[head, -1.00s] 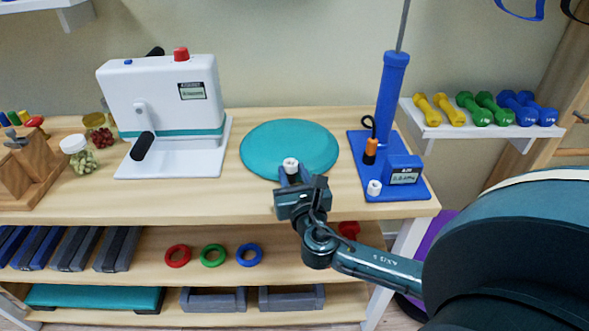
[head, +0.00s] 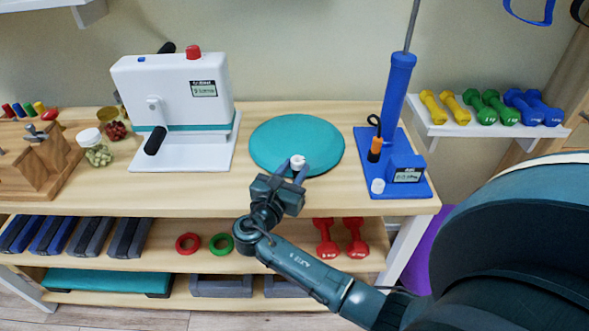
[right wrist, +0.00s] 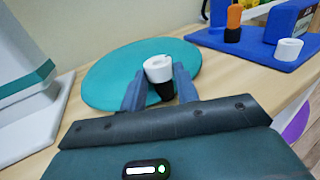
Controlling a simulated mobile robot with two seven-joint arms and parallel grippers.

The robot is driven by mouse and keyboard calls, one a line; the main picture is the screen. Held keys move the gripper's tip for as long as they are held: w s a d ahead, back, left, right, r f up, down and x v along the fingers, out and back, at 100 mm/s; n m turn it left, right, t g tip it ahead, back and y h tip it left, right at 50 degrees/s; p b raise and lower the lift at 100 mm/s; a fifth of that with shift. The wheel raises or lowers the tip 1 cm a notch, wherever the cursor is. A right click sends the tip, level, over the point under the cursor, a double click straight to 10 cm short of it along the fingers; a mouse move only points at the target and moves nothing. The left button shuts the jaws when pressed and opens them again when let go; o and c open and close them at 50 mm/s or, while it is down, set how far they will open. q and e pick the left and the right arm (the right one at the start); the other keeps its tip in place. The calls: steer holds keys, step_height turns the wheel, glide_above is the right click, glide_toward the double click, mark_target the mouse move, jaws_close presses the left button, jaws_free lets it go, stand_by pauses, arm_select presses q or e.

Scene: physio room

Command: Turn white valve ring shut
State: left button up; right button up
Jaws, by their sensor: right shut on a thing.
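The white valve ring (head: 298,160) sits at the front edge of the round teal cushion (head: 310,135) on the bench top. In the right wrist view the ring (right wrist: 158,68) is a short white cylinder with a black part under it. My right gripper (head: 296,171) is shut on it, one finger on each side, in front of the cushion (right wrist: 112,82). The fingers hide the ring's sides, and I cannot tell how far it is turned. My left gripper is not in view.
A blue pump (head: 397,95) stands right of the cushion, with a small white piece (head: 377,186) on its base. A white device (head: 180,95) stands to the left. Shelves below hold coloured rings and red dumbbells (head: 327,238). Bare wood lies between device and cushion.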

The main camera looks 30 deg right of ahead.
stand_by(0.5)
steer(key=o, duration=1)
steer(key=shift+c, duration=0.2)
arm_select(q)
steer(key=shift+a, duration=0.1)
